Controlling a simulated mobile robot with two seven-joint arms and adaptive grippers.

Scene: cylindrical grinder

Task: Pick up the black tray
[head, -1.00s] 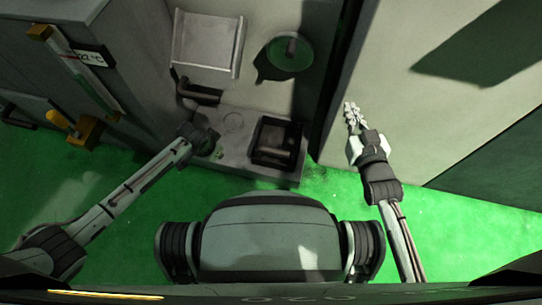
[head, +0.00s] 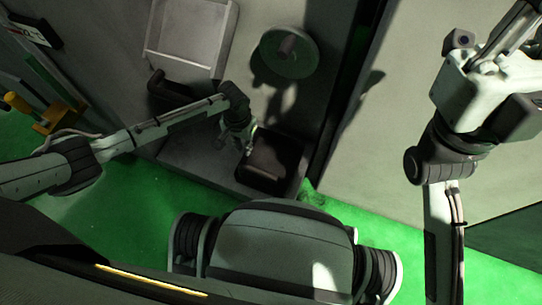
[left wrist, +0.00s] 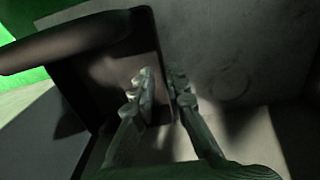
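The black tray (head: 270,165) is an open, shallow, square box on the grey machine ledge, just right of centre in the head view. My left gripper (head: 240,145) points down at its left edge. In the left wrist view the tray (left wrist: 100,80) fills the upper left, and the fingers (left wrist: 162,85) are parted by a narrow gap, one over the tray's inside and one outside, with the wall's rim between them. Contact with the wall cannot be told. My right gripper (head: 515,35) is raised at the upper right, far from the tray; its fingertips are unclear.
A dark bar (left wrist: 65,45) crosses above the tray in the wrist view. A pale panel (head: 420,100) stands to the right. Green floor is in front.

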